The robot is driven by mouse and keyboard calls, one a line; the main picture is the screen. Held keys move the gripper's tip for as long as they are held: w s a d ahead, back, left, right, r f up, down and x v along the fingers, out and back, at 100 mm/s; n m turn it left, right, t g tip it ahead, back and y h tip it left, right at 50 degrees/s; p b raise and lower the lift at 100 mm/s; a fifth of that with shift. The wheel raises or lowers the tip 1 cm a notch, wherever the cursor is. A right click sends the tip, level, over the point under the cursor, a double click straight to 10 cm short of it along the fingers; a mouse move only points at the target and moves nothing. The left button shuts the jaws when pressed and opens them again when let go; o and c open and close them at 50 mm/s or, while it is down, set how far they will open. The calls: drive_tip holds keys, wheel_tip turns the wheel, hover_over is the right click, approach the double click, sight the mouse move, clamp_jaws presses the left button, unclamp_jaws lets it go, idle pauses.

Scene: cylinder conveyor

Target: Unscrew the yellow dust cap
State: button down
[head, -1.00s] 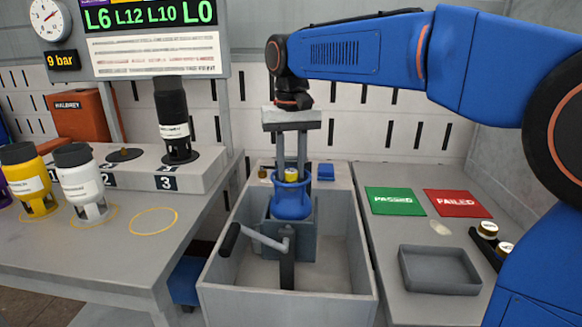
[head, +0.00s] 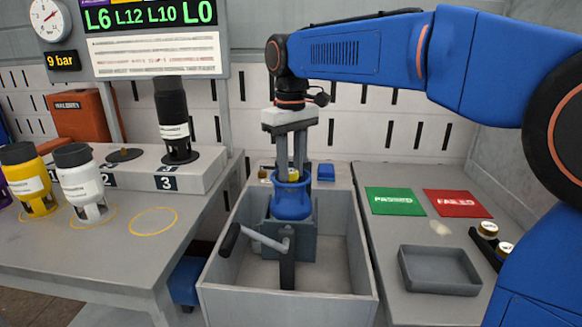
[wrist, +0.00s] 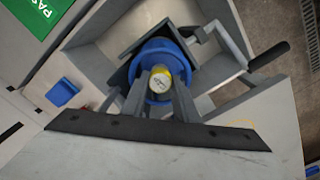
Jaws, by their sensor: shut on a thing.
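The yellow dust cap (wrist: 160,80) sits at the centre of the blue cylinder's top in the wrist view, with a pale label on its face. In the head view only a bit of yellow (head: 293,175) shows between the fingers. The blue cylinder (head: 291,203) stands upright in a grey vise (head: 302,245) with a crank handle. My gripper (head: 293,170) points straight down over the cylinder. Its two grey fingers lie on either side of the cap, shut on it. The exact finger contact is partly hidden by the blue rim.
The vise stands in an open grey bin (head: 230,285). A green PASSED mat (head: 395,201), a red FAILED mat (head: 458,203) and an empty grey tray (head: 438,288) lie to the right. Yellow (head: 28,185), white (head: 80,185) and black (head: 172,115) cylinders stand on the left.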

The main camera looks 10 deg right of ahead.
drive_tip(key=c, duration=1.5)
unclamp_jaws()
drive_tip(key=shift+r, duration=0.1)
drive_tip(key=shift+r, duration=1.15)
drive_tip(key=m, duration=0.4)
drive_tip(key=shift+m, duration=1)
